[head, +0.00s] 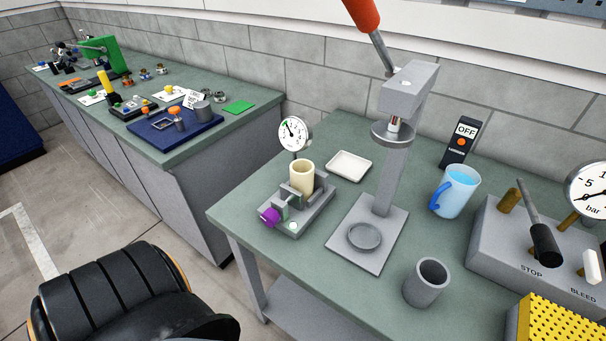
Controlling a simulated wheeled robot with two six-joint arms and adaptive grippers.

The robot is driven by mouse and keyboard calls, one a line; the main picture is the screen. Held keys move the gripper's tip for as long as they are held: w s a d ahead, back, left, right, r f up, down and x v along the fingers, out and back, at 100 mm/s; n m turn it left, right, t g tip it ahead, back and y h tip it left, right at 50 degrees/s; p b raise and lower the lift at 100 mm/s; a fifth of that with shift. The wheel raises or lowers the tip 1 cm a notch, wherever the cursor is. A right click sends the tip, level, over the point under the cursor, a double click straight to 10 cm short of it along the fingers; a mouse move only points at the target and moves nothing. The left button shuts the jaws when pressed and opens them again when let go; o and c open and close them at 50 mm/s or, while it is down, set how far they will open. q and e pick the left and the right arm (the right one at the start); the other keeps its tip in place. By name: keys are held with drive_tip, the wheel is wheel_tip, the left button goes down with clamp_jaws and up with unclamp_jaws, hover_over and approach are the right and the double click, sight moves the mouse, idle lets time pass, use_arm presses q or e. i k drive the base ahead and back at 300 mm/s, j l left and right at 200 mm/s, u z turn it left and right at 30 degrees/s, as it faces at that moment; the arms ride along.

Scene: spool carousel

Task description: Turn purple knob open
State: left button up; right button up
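The purple knob (269,216) is on the front left end of a small grey fixture (316,208) on the near green table. The fixture also carries a cream cup-like cylinder (301,177) and a round dial gauge (295,134) behind it. The knob looks small here, and I cannot tell how far it is turned. Nothing is touching it. Neither of my grippers shows in the head view.
A grey press (386,210) with a red-handled lever stands right of the fixture. A white tray (349,165), a grey cup (426,283), a blue mug (455,191) and a STOP/BLEED valve box (500,240) share the table (325,264). A second bench (190,147) holds several small items.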

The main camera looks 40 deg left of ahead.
sight(271, 217)
drive_tip(key=k+j+z, duration=0.2)
drive_tip(key=j, duration=0.3)
drive_tip(key=j+z, duration=0.15)
drive_tip(key=j, duration=0.3)
drive_tip(key=k+j+z, duration=0.2)
drive_tip(key=j, duration=0.25)
drive_tip(key=k+j+z, duration=0.15)
drive_tip(key=j, duration=0.25)
drive_tip(key=k+j+z, duration=0.2)
drive_tip(key=j, duration=0.2)
drive_tip(key=k+j+z, duration=0.2)
drive_tip(key=k+j, duration=0.1)
drive_tip(key=j, duration=0.05)
